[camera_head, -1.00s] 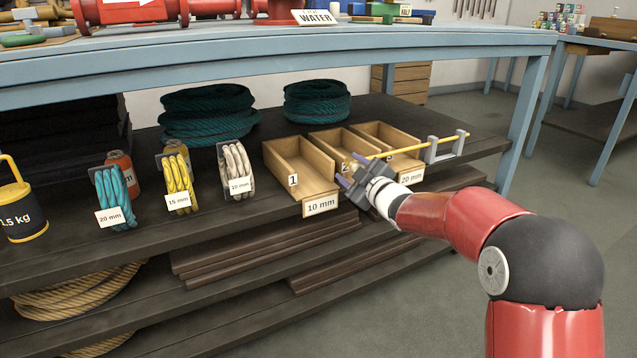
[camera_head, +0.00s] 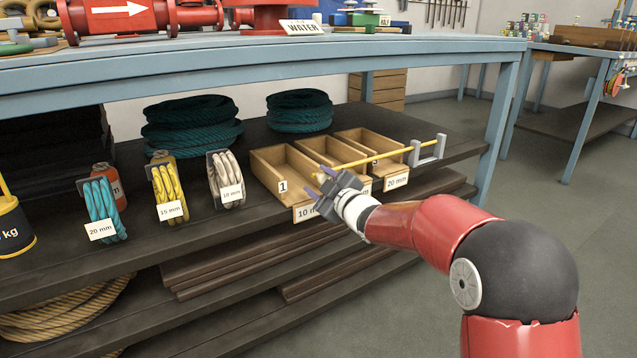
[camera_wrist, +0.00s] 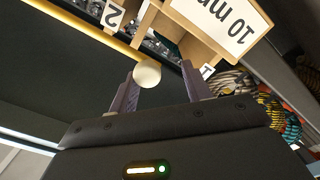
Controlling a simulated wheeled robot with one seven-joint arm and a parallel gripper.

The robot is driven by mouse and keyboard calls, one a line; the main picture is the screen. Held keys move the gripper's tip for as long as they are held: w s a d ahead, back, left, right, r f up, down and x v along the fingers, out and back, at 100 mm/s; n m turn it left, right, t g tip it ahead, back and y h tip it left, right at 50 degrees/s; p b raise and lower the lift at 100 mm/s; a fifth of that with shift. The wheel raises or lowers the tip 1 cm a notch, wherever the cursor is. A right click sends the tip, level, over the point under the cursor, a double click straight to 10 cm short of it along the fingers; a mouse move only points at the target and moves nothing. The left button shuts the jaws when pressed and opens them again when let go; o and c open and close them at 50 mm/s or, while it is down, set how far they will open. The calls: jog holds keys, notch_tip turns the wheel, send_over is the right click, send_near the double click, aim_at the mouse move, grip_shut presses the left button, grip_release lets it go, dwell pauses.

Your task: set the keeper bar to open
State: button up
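The keeper bar (camera_head: 365,159) is a thin yellow bar across the fronts of bins 2 and 3. Its right end lies in a grey bracket (camera_head: 428,151). In the wrist view, the bar (camera_wrist: 85,28) runs diagonally, and a round white knob (camera_wrist: 147,73) shows near my fingertips. My gripper (camera_head: 320,182) is in front of bins 1 and 2, at the bar's left end. Its two purple fingers are apart in the wrist view (camera_wrist: 158,78). The knob lies at the gap between the fingertips, closer to the left finger; contact cannot be told.
Wooden bins 1 (camera_head: 290,172), 2 and 3 stand on the dark shelf (camera_head: 250,222); my gripper partly covers the 10 mm label. Rope hanks (camera_head: 168,192) stand left of them, with teal coils (camera_head: 300,110) behind. The blue bench top (camera_head: 240,52) overhangs the shelf.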

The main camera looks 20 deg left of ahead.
jog(key=b+v, duration=0.2)
jog(key=v, duration=0.6)
jog(key=shift+d, duration=0.2)
dwell(0.3)
jog(key=shift+s, duration=0.1)
dwell(0.3)
jog(key=x, duration=0.7)
jog(key=w+d+p+x, duration=0.1)
jog(key=x, duration=0.3)
grip_shut()
dwell(0.3)
